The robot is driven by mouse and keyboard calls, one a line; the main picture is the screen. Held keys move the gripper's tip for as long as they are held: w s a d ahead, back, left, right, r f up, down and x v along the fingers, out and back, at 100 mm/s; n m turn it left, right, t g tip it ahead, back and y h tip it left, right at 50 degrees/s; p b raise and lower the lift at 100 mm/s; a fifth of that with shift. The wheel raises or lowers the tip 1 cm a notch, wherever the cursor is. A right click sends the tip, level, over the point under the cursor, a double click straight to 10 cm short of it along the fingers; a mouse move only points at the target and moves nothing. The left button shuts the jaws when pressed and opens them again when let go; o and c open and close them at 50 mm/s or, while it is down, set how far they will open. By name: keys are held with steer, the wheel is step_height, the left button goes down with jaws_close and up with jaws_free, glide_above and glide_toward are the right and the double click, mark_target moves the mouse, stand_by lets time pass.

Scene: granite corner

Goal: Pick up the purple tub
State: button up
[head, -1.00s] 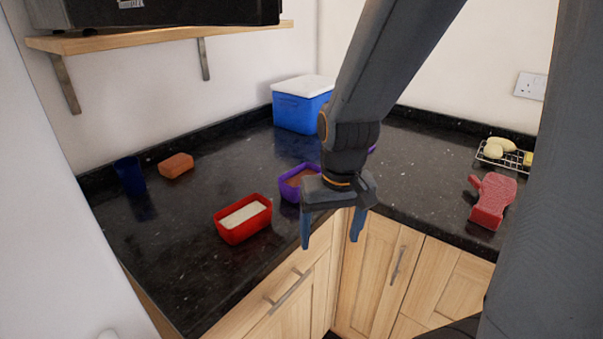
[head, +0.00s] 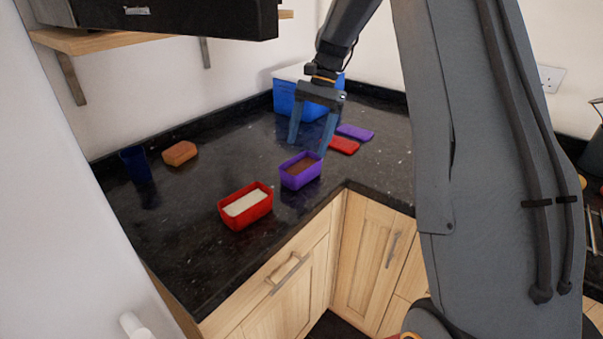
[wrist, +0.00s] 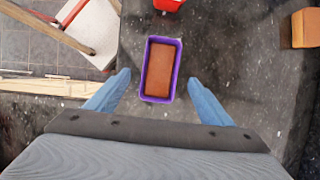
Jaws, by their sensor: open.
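The purple tub (head: 301,175) is a small rectangular tub with brown contents, standing on the black granite worktop near its front edge. My gripper (head: 309,147) is open and empty, above and just behind the tub in the head view, with its fingers pointing down. In the wrist view the purple tub (wrist: 148,71) lies ahead of and roughly between the two blue fingertips (wrist: 159,82). The fingers do not appear to touch it.
A red tub (head: 246,207) with white contents stands left of the purple tub. Red (head: 344,145) and purple (head: 355,132) lids lie behind it to the right. A blue box (head: 290,98), a brown block (head: 180,153) and a dark blue cup (head: 135,163) stand further away. A shelf overhangs upper left.

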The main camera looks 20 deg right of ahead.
mark_target(301, 166)
steer(key=p+x, duration=0.3)
steer(key=x, duration=0.4)
steer(key=shift+a, duration=0.1)
steer(key=shift+f, duration=0.3)
steer(key=shift+f, duration=0.2)
stand_by(0.5)
steer(key=c, duration=1.3)
